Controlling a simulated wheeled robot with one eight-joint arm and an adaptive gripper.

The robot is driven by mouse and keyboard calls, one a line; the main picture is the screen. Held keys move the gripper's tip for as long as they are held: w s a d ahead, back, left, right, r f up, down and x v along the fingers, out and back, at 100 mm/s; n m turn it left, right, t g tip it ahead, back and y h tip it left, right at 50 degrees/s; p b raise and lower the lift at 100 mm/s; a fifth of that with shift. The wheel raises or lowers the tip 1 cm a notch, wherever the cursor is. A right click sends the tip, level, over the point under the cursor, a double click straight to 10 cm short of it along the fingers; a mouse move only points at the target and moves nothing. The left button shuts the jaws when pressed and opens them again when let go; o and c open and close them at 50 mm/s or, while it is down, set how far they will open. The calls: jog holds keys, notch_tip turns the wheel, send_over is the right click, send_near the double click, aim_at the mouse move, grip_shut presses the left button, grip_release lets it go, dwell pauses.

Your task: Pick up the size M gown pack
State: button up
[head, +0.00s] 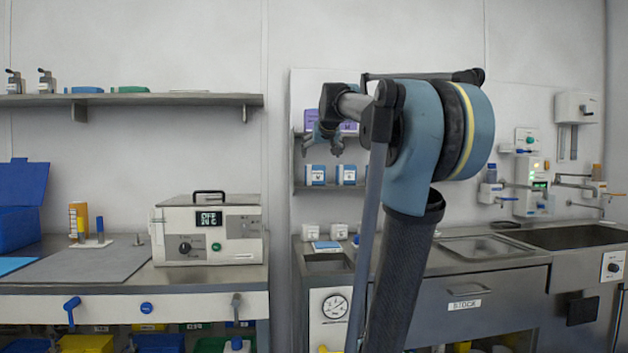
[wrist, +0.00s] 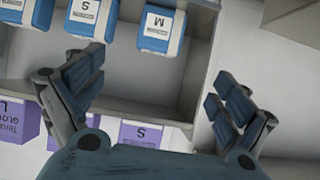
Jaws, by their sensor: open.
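The size M gown pack (wrist: 158,30) is a blue and white pack marked M. It stands at the top middle of the wrist view, nearest the right end of its shelf. My gripper (wrist: 158,95) is open and empty, with its fingers spread wide left and right below the pack, apart from it. In the head view, my gripper (head: 324,145) hangs in front of the wall shelves, above the row of blue and white packs (head: 346,175) on the lower shelf. Their letters are too small there to read surely.
A pack marked S (wrist: 92,20) stands left of the M pack. Purple glove boxes (wrist: 140,134) lie near my fingers. My arm hides part of the shelves in the head view. A sterilizer (head: 208,230) stands on the left counter; a sink (head: 580,236) is at right.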

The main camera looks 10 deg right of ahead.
aim_at(316, 167)
jog(key=x, duration=0.7)
jog(key=r+x, duration=0.1)
jog(key=x, duration=0.3)
jog(key=shift+w, duration=0.4)
jog(key=shift+x, duration=3.2)
jog(key=shift+s+f, duration=0.1)
jog(key=shift+s, duration=0.05)
jog(key=c, duration=1.2)
